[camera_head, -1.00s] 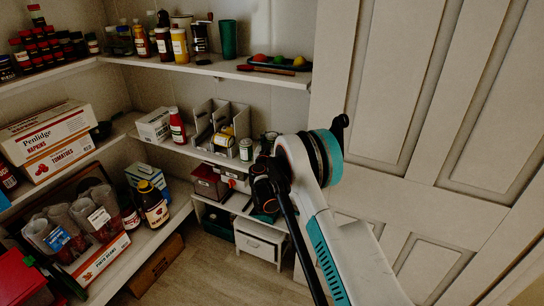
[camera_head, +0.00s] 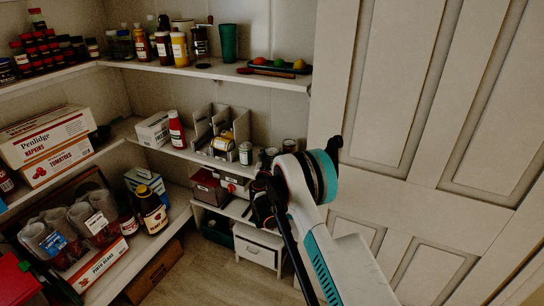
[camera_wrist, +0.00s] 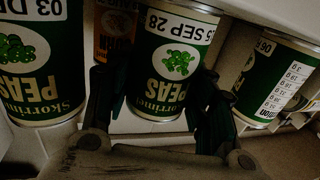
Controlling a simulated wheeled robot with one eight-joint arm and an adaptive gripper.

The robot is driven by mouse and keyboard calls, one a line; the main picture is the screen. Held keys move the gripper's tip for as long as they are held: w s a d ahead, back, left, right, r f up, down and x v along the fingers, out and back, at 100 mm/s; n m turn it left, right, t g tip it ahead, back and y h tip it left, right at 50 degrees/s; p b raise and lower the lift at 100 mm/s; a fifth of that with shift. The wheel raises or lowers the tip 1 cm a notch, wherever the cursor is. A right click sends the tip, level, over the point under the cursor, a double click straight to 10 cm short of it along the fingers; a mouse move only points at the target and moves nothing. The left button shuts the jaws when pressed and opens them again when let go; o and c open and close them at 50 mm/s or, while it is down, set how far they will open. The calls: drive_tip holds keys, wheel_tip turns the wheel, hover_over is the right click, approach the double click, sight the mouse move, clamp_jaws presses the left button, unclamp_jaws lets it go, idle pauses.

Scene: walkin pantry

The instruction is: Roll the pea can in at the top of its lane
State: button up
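Several green pea cans with white date labels show in the wrist view, with their PEAS lettering upside down. One pea can (camera_wrist: 172,62) is in the middle, between the two fingers of my gripper (camera_wrist: 160,108). The fingers are apart, one on each side of its silver-rimmed end; contact is not clear. Another pea can (camera_wrist: 38,62) is at the left, and a green can (camera_wrist: 277,82) is at the right. In the head view my gripper (camera_head: 262,197) is partly hidden by my arm, near the middle shelf's right end. A grey lane rack (camera_head: 203,127) stands on that shelf.
A small can (camera_head: 246,154) and another can (camera_head: 289,145) stand right of the rack. A ketchup bottle (camera_head: 177,129) and a white box (camera_head: 153,130) are left of it. A panelled door (camera_head: 420,150) fills the right.

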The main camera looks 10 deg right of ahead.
drive_tip(key=shift+o, duration=1.1)
